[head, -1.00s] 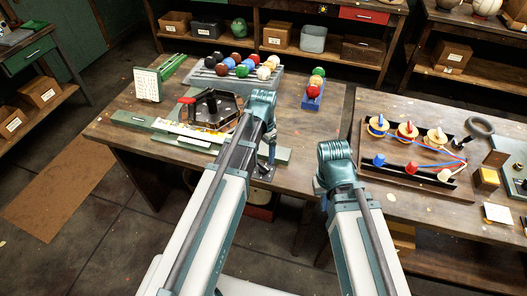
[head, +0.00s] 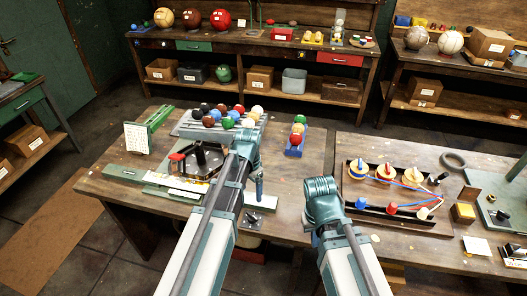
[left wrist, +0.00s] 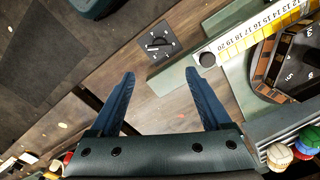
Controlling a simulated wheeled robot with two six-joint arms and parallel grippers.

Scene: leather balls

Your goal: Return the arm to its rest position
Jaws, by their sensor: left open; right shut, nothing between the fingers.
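My left arm reaches over the left wooden table, and its gripper (head: 259,188) points down above the table's front right part. Its two blue fingers (left wrist: 160,74) are apart and empty in the left wrist view. A small dark square plate with a knob (left wrist: 160,44) lies below and beyond them. My right arm is bent with its wrist (head: 322,197) over the gap between the tables. Its gripper (head: 314,238) is mostly hidden behind the arm, with nothing seen in it.
A tray of coloured balls (head: 183,131) stands at the left table's back. A dark hexagonal fixture (head: 172,172) and a yellow ruler (head: 170,184) lie left of my gripper. A blue ball holder (head: 294,151) stands behind. The right table holds a brown tray with spools (head: 408,214).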

